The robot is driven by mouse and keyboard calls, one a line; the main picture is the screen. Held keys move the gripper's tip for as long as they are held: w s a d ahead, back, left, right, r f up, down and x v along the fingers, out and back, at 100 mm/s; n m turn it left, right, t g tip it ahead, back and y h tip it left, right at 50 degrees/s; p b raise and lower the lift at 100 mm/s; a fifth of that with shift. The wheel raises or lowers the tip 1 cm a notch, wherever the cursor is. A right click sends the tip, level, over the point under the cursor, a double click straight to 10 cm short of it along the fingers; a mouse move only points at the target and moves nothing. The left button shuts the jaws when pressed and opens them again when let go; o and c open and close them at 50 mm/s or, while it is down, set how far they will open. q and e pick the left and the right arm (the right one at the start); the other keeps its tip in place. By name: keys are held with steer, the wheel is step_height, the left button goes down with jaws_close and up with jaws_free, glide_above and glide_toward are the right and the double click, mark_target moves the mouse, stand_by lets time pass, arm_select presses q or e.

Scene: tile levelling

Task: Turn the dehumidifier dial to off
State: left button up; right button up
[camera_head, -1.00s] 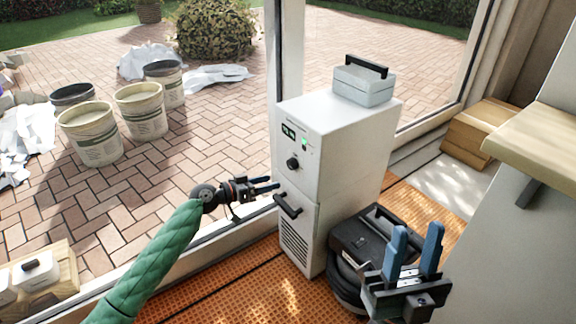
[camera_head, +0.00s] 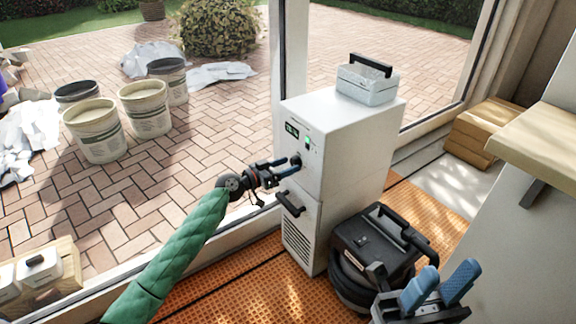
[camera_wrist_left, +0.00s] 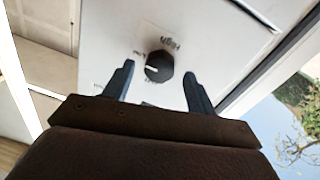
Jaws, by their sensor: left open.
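The white dehumidifier (camera_head: 335,150) stands upright by the window frame, with a small display, a green light and a dark dial on its front. The round black dial (camera_wrist_left: 159,66) shows in the left wrist view, with a white pointer mark and printed words around it, including "High" and "Low". In the head view the dial (camera_head: 295,160) is at the left gripper's tips. My left gripper (camera_wrist_left: 158,78) is open, its blue-grey fingers on either side of the dial; I cannot tell whether they touch it. My right gripper (camera_head: 440,288) is open and empty at the lower right.
A grey case (camera_head: 365,82) sits on top of the dehumidifier. A black handle (camera_head: 290,203) juts out below the dial. A black vacuum-like machine (camera_head: 378,243) with a hose stands beside it. A wooden shelf (camera_head: 535,140) is at right. Buckets stand outside on the paving.

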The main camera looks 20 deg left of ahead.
arm_select(q)
steer(key=shift+w+d, duration=0.3)
steer(key=shift+w, duration=0.05)
steer(key=c, duration=1)
